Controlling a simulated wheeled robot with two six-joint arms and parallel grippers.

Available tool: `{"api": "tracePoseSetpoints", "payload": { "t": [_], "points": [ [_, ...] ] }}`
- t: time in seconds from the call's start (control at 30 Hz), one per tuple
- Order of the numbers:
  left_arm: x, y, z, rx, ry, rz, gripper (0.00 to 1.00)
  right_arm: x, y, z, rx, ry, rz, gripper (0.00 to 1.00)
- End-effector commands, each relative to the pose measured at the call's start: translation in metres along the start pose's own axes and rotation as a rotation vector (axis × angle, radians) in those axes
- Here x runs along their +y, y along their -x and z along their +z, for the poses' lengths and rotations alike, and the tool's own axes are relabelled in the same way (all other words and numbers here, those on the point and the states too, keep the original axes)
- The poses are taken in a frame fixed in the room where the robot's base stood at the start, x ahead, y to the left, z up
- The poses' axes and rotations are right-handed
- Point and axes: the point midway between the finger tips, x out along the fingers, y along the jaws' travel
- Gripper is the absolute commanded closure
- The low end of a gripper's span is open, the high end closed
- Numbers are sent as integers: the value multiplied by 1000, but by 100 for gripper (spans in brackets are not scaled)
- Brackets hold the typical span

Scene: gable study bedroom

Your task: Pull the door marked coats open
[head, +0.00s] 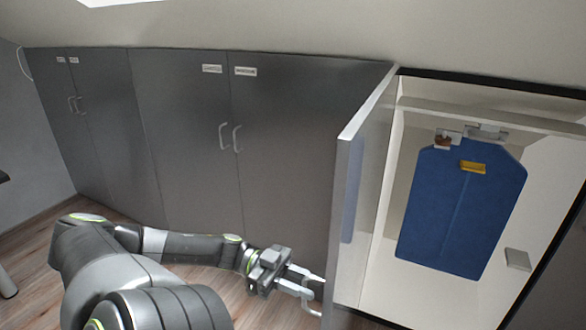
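The open cupboard door (350,190) on the right stands swung out from its cabinet, seen nearly edge-on. No readable label shows on it, so I cannot tell whether it is the one marked coats. A blue coat-like garment (460,205) with a yellow patch hangs inside the open compartment. My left gripper (308,284) is at the pale handle (309,302) on this door's outer face. The fingers overlap the handle's upper part, and I cannot tell whether they are closed on it. My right gripper is not in view.
Closed grey doors (185,150) with handles and small, unreadable labels fill the wall to the left. The wooden floor (30,245) shows at the lower left. A sloped ceiling (300,25) hangs above the cabinets.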

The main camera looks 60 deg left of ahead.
Motion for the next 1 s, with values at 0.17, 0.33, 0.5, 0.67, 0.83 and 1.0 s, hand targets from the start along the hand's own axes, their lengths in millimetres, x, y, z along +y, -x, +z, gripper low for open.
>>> {"api": "tracePoseSetpoints", "payload": {
  "t": [0.17, 0.33, 0.5, 0.67, 0.83, 1.0],
  "points": [
    [0, 21, 0, -7, 4, -1, 76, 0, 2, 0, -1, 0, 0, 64],
    [0, 60, 1, -8, 4, -4, 76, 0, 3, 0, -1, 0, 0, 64],
    [-1, 102, 2, -8, 2, -4, 76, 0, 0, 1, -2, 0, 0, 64],
    [-1, 136, 2, -5, 2, -5, 76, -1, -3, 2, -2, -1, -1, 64],
    [-1, 160, 2, -3, 0, -3, 76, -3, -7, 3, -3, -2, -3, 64],
    [-1, 171, 1, -2, 0, -2, 76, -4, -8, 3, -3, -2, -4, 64]
  ]
}}
